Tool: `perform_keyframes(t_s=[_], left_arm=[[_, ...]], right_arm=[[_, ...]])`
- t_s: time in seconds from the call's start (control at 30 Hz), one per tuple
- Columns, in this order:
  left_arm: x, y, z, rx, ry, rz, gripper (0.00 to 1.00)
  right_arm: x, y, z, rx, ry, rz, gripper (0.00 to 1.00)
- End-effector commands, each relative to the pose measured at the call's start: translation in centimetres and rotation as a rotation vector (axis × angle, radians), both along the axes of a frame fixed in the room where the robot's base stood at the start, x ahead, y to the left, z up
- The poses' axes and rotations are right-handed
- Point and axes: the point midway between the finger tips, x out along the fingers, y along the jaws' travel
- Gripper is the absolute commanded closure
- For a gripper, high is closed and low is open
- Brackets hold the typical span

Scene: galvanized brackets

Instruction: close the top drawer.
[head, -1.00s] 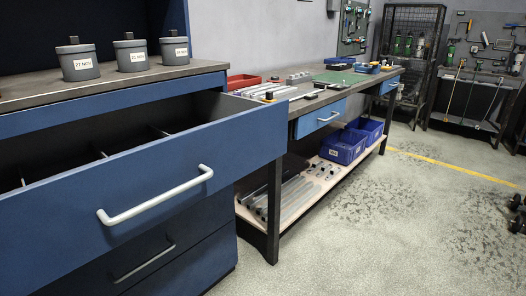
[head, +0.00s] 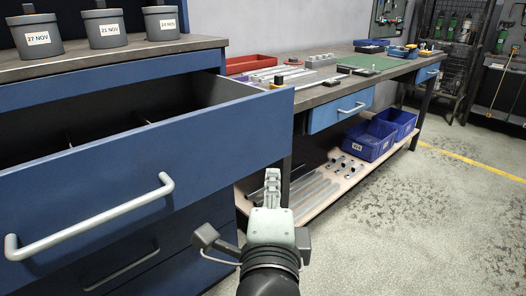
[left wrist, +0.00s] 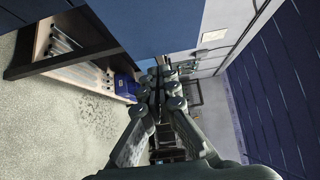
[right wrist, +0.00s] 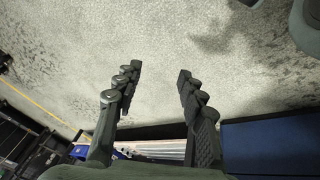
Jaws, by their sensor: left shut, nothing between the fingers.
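The top drawer (head: 150,180) of the blue cabinet stands pulled out in the head view, with its dividers showing inside. Its silver bar handle (head: 95,222) runs across the front. My left gripper (head: 271,178) is in front of the right end of the drawer front, shut and empty, pointing away from me. In the left wrist view its fingers (left wrist: 160,82) are together, with a blue panel just beyond. Contact with the drawer cannot be told. My right gripper (right wrist: 158,75) shows only in the right wrist view, open and empty above the floor.
Three grey labelled pots (head: 100,28) stand on the cabinet top. A workbench (head: 330,92) with a red tray (head: 262,64) and tools is to the right, with blue bins (head: 370,140) on its lower shelf. A lower drawer handle (head: 120,270) shows below. The floor at right is clear.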

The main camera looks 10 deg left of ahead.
Motion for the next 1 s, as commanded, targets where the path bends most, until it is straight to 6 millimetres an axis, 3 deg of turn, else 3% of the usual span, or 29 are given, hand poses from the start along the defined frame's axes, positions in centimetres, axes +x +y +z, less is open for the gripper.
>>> perform_keyframes(t_s=[0.17,0.53,0.7,1.0], left_arm=[[2.3,0.3,0.4,0.007,-0.007,0.003,1.00],[10.0,1.3,0.2,0.003,-0.004,0.003,1.00],[11.4,3.4,0.1,0.005,-0.001,0.003,1.00],[12.1,4.4,0.0,0.002,-0.001,0.001,1.00]], right_arm=[[-0.6,-0.1,-0.2,-0.001,0.011,-0.001,0.60],[-0.6,-0.3,-1.8,0.001,0.025,-0.001,0.60],[0.2,-0.3,-1.9,0.003,0.014,0.000,0.60],[0.1,-0.2,-2.5,0.008,0.019,-0.001,0.60]])
